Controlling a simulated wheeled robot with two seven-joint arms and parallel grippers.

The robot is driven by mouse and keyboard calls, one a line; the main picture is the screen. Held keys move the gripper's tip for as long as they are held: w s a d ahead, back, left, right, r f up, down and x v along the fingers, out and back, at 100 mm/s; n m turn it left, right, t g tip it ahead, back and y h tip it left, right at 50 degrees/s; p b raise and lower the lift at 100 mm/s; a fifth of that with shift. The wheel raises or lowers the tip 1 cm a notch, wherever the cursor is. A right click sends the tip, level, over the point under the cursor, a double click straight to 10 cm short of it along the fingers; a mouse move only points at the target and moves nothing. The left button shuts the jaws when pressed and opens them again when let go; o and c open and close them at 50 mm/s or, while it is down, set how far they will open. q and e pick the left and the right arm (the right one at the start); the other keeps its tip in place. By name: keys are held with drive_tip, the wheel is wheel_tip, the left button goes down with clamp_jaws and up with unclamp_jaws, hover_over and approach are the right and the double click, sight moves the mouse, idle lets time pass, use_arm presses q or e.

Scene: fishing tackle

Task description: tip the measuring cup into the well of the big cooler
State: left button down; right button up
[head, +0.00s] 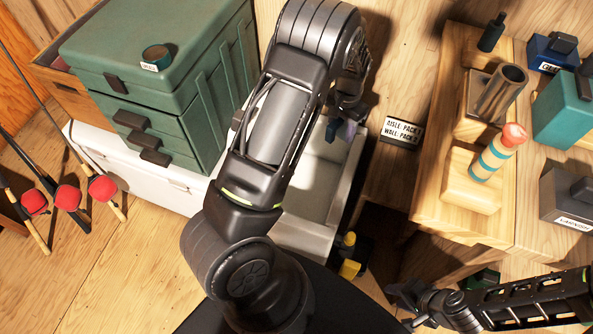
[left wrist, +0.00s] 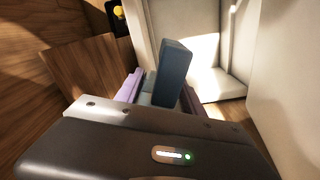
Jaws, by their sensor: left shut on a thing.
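My left gripper (head: 341,128) hangs over the open well of the big white cooler (head: 352,180), near its far end. In the left wrist view its purple fingers (left wrist: 150,86) are shut on a dark blue-grey piece (left wrist: 174,72), which appears to be the measuring cup's handle. The cup's bowl and any contents are hidden, so I cannot tell its tilt. The well's pale wall and floor (left wrist: 208,84) show beyond it. My left forearm covers much of the cooler in the head view. My right gripper (head: 405,297) is low at the right, away from the cooler; its jaws are unclear.
A green tackle box (head: 150,60) with a tape roll (head: 156,57) stands on the cooler's left part. The wooden bench holds a striped float (head: 497,155) and a metal tube (head: 502,92). Red-reeled rods (head: 68,198) are at left.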

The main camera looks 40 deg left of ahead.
use_arm(q)
drive_tip(key=s+a+f+b, duration=0.1)
drive_tip(key=a+f+b, duration=0.2)
drive_tip(key=a+f, duration=0.2)
drive_tip(key=s+a+f+b, duration=0.2)
drive_tip(key=a+f+b, duration=0.2)
drive_tip(key=f, duration=0.8)
drive_tip(key=s+a+f+m+b, duration=0.1)
drive_tip(key=a+f+b, duration=0.3)
drive_tip(key=f, duration=0.4)
drive_tip(key=shift+s+a+f, duration=0.2)
drive_tip(key=shift+a+f, duration=0.2)
drive_tip(key=shift+a, duration=0.4)
